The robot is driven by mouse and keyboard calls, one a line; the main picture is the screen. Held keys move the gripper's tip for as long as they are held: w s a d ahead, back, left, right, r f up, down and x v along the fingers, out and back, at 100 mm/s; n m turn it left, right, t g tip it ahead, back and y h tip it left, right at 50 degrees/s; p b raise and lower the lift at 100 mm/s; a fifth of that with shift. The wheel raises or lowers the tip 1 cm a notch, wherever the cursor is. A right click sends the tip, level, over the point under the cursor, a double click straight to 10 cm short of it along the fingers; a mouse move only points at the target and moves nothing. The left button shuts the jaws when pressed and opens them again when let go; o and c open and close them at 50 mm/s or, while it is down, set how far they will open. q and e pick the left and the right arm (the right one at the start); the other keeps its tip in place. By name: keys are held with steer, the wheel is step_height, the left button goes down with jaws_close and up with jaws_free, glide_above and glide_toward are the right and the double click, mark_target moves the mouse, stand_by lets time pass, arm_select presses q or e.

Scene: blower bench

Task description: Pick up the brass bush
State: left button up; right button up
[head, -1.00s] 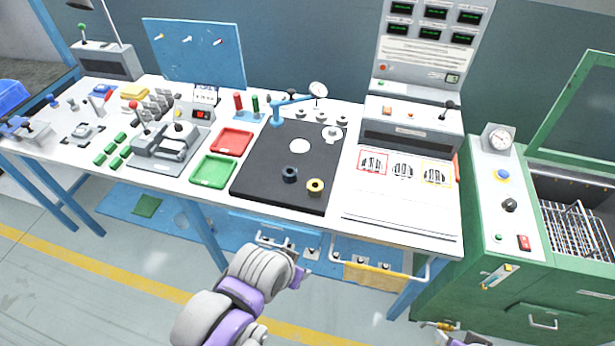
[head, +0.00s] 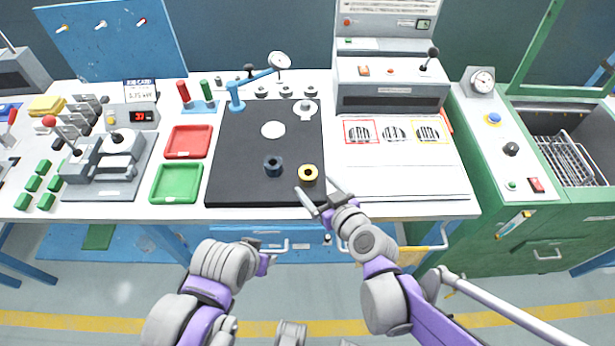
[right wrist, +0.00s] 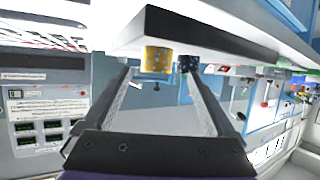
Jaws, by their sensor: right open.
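The brass bush (head: 307,174) is a short gold ring standing on the black mat (head: 230,180), near its front right corner. A dark bush (head: 273,166) stands to its left. My right gripper (head: 322,192) is open and empty at the bench's front edge, just in front and to the right of the brass bush. In the right wrist view the brass bush (right wrist: 156,60) shows beyond and between the open fingers, with the dark bush (right wrist: 188,63) beside it. My left arm is low in front of the bench; its fingers cannot be made out.
Green (head: 176,183) and red (head: 188,142) trays lie left of the mat. A blue-armed dial gauge (head: 279,61) stands at the mat's back. A white panel with printed cards (head: 395,170) lies to the right. Drawer handles (head: 268,249) stick out below the bench edge.

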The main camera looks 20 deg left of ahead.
mark_target(312, 179)
steer(key=x, duration=0.6)
steer(key=shift+w+f+b, duration=0.15)
steer(key=shift+w+b, duration=0.15)
steer(key=shift+w, duration=0.05)
jaws_close()
